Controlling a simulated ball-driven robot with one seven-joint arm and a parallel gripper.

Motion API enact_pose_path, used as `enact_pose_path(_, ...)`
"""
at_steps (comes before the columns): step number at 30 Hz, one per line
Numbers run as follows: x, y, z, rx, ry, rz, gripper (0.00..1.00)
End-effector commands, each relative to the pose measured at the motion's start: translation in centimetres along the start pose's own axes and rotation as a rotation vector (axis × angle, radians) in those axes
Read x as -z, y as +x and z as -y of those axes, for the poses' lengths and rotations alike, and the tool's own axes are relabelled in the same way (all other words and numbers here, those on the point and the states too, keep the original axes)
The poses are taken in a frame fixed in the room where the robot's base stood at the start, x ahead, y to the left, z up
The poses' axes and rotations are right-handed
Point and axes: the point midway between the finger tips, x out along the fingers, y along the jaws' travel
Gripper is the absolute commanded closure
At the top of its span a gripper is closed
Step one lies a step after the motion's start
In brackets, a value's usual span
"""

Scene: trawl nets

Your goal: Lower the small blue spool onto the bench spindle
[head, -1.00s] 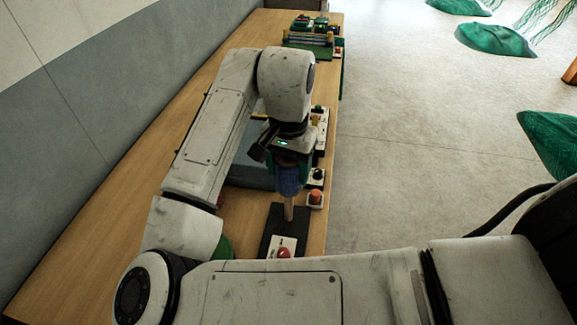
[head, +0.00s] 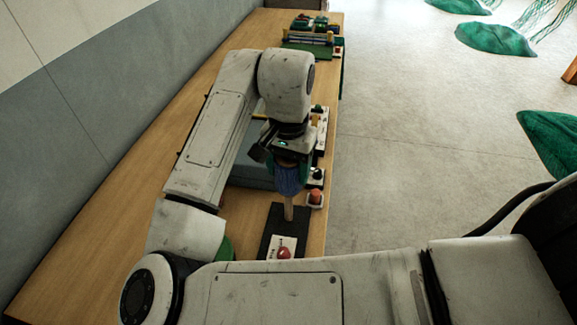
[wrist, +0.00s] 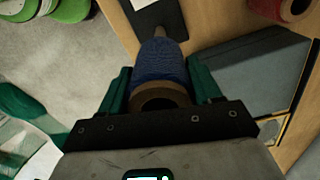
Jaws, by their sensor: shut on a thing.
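The small blue spool (head: 289,180) is held upright in my gripper (head: 291,165). In the wrist view the green fingers (wrist: 160,80) are closed on both sides of the spool (wrist: 160,62), with its brown hollow end facing the camera. The bench spindle (head: 288,210) is a pale upright peg on a black base plate (head: 269,238). The spool appears in line over it, with the peg's lower part showing below the spool. The peg's top is hidden, so I cannot tell whether it is inside the spool's bore.
A grey-blue box (wrist: 250,72) lies close beside the spool. A red button (head: 284,252) sits on the front of the base plate, and an orange-red button (head: 316,197) is to the right near the bench edge. A red spool (wrist: 292,8) is at the wrist view's upper right.

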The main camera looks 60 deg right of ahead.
Motion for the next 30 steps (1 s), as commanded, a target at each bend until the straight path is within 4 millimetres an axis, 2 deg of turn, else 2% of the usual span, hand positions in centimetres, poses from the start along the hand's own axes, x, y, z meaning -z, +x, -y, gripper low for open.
enact_pose_path(16, 0.0, 0.0, 0.0, 0.0, 0.0, 0.0, 0.71)
enact_pose_path(30, 0.0, 1.5, 0.0, -0.001, 0.0, 0.0, 0.71)
